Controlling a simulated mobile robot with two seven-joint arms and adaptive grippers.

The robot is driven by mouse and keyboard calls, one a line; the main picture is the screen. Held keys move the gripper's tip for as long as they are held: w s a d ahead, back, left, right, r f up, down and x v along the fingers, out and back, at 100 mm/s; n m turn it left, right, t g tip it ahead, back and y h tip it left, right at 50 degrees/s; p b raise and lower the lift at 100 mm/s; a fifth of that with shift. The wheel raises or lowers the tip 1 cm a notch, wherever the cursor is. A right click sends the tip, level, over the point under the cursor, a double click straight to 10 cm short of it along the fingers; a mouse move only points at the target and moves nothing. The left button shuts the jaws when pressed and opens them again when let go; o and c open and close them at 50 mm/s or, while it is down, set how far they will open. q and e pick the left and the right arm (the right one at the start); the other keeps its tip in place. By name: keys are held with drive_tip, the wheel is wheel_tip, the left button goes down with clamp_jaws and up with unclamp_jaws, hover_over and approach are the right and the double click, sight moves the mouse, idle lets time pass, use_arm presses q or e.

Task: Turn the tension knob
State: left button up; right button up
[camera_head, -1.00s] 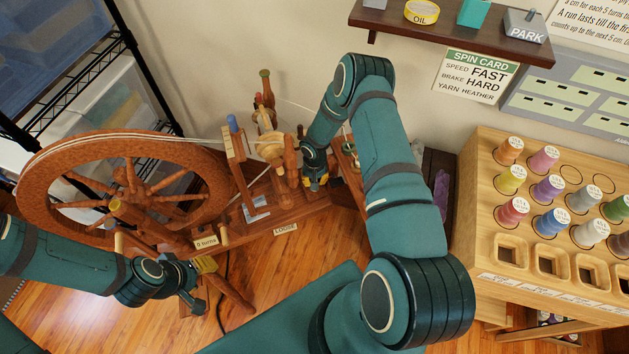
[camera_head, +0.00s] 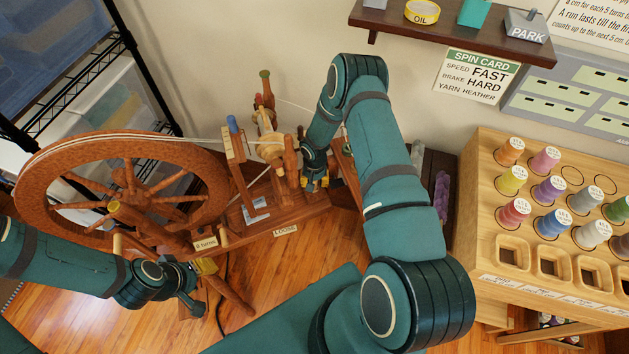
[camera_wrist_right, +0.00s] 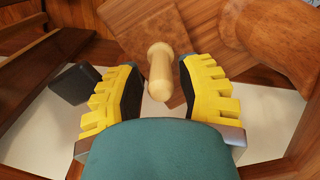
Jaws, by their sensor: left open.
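The spinning wheel (camera_head: 32,187) stands on the left of the head view, its wooden base running right to a tag reading LOOSE (camera_head: 286,230). My right gripper (camera_head: 314,183) is low at the right end of this base. In the right wrist view a pale wooden knob (camera_wrist_right: 159,75) lies between the spread yellow fingers of that gripper (camera_wrist_right: 158,92), with a small gap on each side. In the head view the right gripper and arm hide this knob. My left gripper (camera_head: 205,275) is open, below a turns tag (camera_head: 206,242).
A wooden rack (camera_head: 475,210) with several yarn spools stands at the right. A wire shelf with bins (camera_head: 85,100) is behind the wheel.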

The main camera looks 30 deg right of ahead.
wheel_tip(320, 180, up, 12)
idle(0.6)
idle(0.5)
